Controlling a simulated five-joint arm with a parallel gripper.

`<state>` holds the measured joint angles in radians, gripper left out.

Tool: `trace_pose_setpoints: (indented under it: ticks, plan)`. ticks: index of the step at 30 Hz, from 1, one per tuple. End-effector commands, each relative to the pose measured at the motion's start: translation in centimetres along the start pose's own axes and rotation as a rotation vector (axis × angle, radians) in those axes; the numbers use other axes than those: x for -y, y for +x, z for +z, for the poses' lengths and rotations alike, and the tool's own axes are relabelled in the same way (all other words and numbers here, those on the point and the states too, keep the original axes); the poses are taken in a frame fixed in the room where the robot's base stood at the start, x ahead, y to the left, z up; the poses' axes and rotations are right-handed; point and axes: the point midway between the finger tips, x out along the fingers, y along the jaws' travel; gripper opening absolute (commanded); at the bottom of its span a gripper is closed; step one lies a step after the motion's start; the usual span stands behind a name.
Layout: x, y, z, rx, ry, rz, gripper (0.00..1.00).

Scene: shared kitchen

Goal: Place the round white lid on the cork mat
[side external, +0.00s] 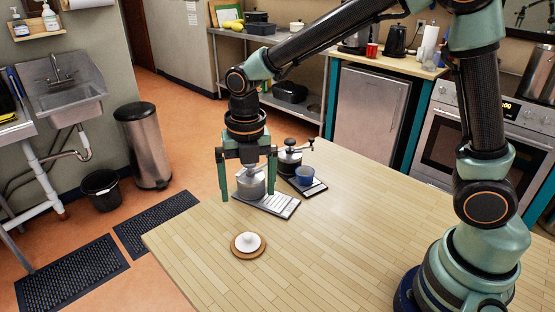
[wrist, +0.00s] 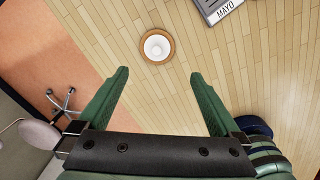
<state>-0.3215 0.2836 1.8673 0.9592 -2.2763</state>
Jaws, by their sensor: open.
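The round white lid (side external: 249,242) has a small knob on top. It lies on the round brown cork mat (side external: 235,249) near the front left of the wooden table, with a ring of cork showing around it. In the wrist view the lid (wrist: 157,47) also sits inside the rim of the mat (wrist: 142,41), beyond the fingertips. My gripper (side external: 247,194) is open and points down, behind the lid and apart from it in the side view. In the wrist view the space between my fingers (wrist: 160,73) is empty.
A silver pot (side external: 250,183) on a grey labelled tray (side external: 281,206) shows behind and between my fingers. Right of it are a dark-topped grinder (side external: 290,160) and a blue cup (side external: 305,176) on another tray. The table's middle and front are clear; its left edge is near the mat.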

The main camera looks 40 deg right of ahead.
Motion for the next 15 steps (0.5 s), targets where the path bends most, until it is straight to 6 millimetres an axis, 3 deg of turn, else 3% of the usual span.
trace_pose_setpoints:
  ticks: [6, 15]
  plan:
    - [3.6, -4.4, 0.7, 0.055, 0.557, 0.095, 1.00]
    - [9.3, -8.8, 0.2, 0.056, 1.417, 0.280, 1.00]
